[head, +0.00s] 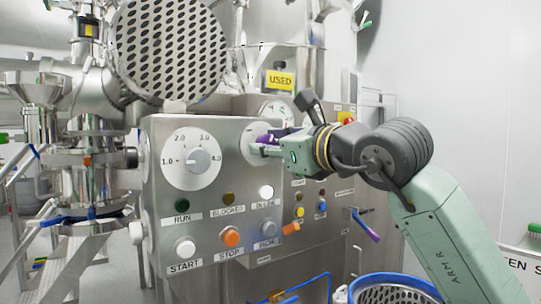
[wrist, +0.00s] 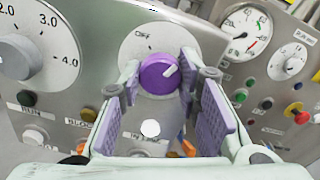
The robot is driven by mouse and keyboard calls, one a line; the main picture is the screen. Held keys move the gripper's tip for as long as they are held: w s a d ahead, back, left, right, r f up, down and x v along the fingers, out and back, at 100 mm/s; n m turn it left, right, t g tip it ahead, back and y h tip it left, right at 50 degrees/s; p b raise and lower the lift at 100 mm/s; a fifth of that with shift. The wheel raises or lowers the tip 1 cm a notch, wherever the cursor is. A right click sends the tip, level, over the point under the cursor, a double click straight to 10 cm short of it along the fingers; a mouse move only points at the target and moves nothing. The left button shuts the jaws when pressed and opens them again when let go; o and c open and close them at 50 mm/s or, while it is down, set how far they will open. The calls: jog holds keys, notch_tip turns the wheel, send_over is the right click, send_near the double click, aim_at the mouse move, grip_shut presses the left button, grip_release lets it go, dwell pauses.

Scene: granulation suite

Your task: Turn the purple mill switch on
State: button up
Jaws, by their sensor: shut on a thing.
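The purple mill switch (wrist: 157,75) is a round knob on a white dial (wrist: 135,47) on the steel control panel. Any label for the on position is hidden or not readable.
A grey knob (head: 199,160) with a numbered dial is left of the switch. RUN, BLOCKED, START and STOP lamps and buttons, including an orange button (head: 231,237), lie below. A gauge panel (wrist: 272,60) stands close on the right. A perforated steel disc (head: 168,50) hangs above.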

jog(key=shift+m+b, duration=0.85)
jog(key=shift+m, duration=0.85)
jog(key=o, duration=1.1)
jog(key=shift+o, duration=0.2)
jog(key=shift+d, duration=0.1)
jog(key=v, duration=1.2)
